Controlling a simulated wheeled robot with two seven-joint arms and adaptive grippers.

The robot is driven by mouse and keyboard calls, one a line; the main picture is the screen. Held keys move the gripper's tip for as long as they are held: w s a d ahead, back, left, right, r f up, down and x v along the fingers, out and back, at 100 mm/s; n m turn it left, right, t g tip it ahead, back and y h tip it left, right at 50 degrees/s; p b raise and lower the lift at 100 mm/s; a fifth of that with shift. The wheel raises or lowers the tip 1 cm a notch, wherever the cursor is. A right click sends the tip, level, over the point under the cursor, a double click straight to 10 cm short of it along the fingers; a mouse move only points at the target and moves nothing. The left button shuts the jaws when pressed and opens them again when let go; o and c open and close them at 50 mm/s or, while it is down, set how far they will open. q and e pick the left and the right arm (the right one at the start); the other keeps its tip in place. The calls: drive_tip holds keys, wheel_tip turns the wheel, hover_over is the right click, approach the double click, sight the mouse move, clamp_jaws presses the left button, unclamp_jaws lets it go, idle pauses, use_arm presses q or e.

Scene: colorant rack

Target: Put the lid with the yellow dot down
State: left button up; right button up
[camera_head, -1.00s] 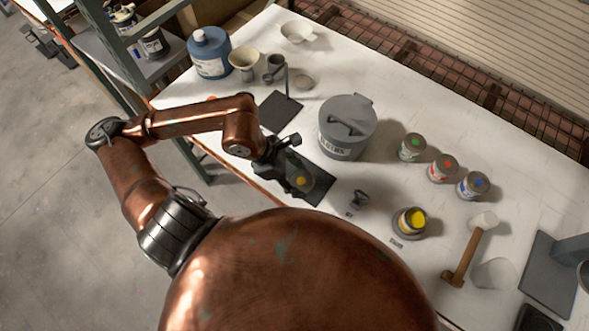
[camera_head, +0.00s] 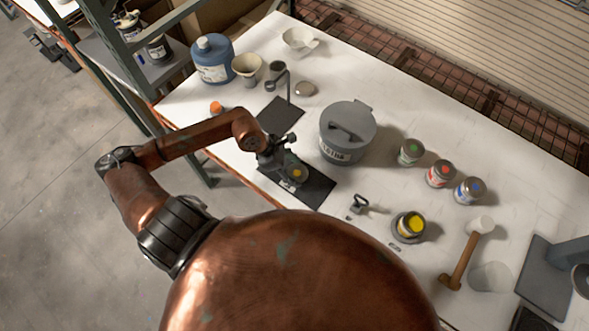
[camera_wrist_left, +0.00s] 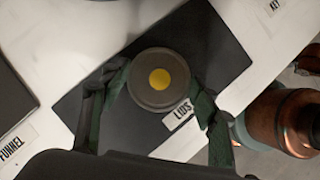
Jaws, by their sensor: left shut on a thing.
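The lid with the yellow dot (camera_head: 297,173) is a round dark disc over the dark mat (camera_head: 318,192) on the table. In the left wrist view the lid (camera_wrist_left: 159,95) sits between the two fingers of my left gripper (camera_wrist_left: 155,101), above the dark mat (camera_wrist_left: 222,52) with the "LIDS" label. My left gripper (camera_head: 291,174) is shut on the lid, very low at the mat. I cannot tell whether the lid touches the mat. The right gripper is not in view.
A grey lidded pot (camera_head: 346,148) stands close behind the mat. An opener-like tool (camera_head: 357,204) and an open can of yellow paint (camera_head: 409,226) are to the right. Green (camera_head: 411,152), red (camera_head: 440,173) and blue-dotted (camera_head: 468,190) cans stand farther right.

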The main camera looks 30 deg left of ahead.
use_arm(q)
drive_tip(key=shift+f, duration=0.1)
drive_tip(key=o, duration=0.8)
drive_tip(key=shift+c, duration=0.2)
drive_tip(key=v, duration=1.2)
drive_tip(key=shift+b, duration=0.45)
